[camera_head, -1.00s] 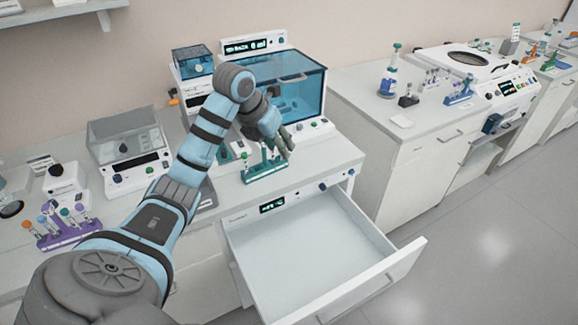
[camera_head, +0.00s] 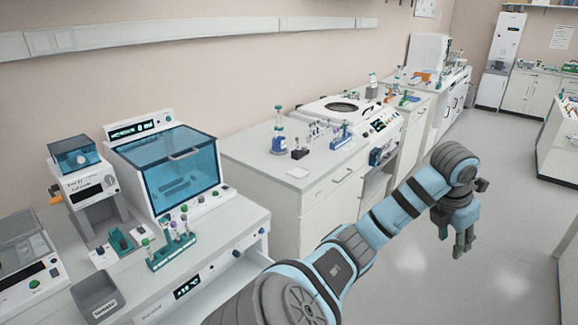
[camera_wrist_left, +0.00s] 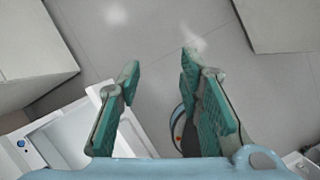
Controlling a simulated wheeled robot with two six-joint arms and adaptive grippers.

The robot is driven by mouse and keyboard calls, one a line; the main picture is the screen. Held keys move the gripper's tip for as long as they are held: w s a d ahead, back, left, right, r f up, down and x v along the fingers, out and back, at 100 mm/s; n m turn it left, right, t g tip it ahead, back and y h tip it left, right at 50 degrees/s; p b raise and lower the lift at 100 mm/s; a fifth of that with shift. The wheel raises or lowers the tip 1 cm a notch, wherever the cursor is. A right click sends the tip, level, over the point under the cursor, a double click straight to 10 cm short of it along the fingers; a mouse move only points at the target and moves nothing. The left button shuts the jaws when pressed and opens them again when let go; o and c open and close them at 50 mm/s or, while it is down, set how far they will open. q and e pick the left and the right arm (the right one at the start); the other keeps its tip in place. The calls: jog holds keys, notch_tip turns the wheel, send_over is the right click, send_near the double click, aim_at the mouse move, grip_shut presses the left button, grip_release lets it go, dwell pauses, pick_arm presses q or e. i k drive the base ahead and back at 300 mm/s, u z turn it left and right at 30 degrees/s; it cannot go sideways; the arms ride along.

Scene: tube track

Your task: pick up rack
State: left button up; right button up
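A green rack (camera_head: 171,251) holding several tubes with purple, green and white caps stands upright on the left bench, in front of the blue-lidded machine. My left gripper (camera_head: 463,247) hangs above the floor at the right, well away from that rack. In the left wrist view its green-padded fingers (camera_wrist_left: 160,62) are apart with only floor between them. A blue rack (camera_head: 341,138) stands on the farther counter, and small tubes (camera_head: 318,130) stand beside it. My right gripper is out of view.
An open white drawer (camera_head: 232,284) juts from the left bench, partly behind my arm. A blue-lidded machine (camera_head: 172,165) backs the green rack. A white centrifuge (camera_head: 350,112) stands on the farther counter. The floor (camera_head: 500,220) is clear.

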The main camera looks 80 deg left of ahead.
aim_at(172, 250)
jog(key=z, duration=0.1)
jog(key=k, duration=1.85)
jog(key=u, duration=1.2)
jog(key=i, duration=0.55)
